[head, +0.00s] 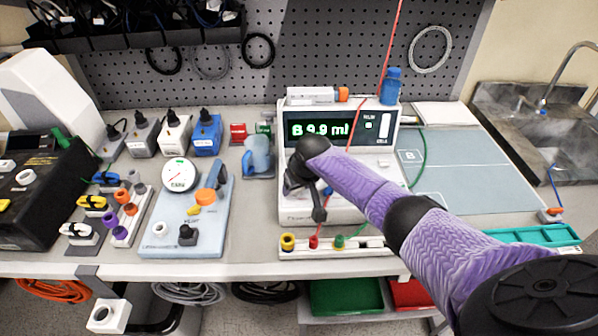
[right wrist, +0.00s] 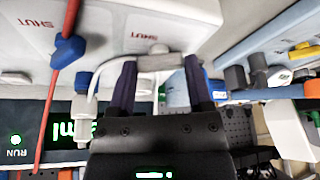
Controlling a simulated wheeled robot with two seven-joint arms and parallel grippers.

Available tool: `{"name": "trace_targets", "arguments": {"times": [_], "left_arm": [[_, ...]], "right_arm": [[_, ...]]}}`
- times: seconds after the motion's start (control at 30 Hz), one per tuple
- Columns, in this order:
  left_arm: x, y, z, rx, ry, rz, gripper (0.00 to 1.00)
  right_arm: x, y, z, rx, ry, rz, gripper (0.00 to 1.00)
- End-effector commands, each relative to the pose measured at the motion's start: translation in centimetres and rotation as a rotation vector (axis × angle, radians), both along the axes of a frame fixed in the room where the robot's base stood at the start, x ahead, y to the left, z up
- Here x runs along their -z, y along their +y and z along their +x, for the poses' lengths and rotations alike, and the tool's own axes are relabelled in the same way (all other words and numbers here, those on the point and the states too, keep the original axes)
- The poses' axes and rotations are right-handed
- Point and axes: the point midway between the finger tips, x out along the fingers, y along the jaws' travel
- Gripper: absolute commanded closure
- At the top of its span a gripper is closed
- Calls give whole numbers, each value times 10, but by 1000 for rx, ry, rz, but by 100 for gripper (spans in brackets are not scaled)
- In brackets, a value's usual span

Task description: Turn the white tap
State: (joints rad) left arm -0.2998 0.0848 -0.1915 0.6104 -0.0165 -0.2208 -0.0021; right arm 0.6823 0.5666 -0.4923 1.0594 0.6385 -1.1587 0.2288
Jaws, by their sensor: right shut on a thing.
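The white tap (right wrist: 158,62) is on the front of the infusion pump (head: 362,196), between my right fingertips in the right wrist view. My right gripper (right wrist: 160,70) is shut on its light bar-shaped handle. In the head view my right gripper (head: 306,188) is at the pump's lower front, left of middle, and hides the white tap. A blue tap (right wrist: 69,50) on a red line sits beside it in the right wrist view. The word SHUT is printed in red on the pump front near both taps. My left gripper is not in view.
The pump display (head: 318,128) reads B 9.9 ml. A white rail (head: 373,248) with yellow, red and green fittings lies in front of the pump. A pale blue board (head: 160,238) with a gauge is at left. A grey-blue mat (head: 470,170) at right is largely clear.

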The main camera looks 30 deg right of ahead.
Motion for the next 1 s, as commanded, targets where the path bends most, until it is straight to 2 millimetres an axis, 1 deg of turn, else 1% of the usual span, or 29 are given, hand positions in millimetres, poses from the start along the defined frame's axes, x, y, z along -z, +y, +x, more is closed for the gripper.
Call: {"name": "trace_targets", "arguments": {"times": [0.03,0.3,0.63,1.0], "left_arm": [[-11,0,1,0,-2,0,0],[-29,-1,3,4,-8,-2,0],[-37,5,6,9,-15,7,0],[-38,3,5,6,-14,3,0]], "right_arm": [[-6,1,0,39,0,3,94],[-3,3,1,247,-1,2,94],[-1,3,2,399,-3,0,94],[0,3,2,442,-4,0,94]]}}
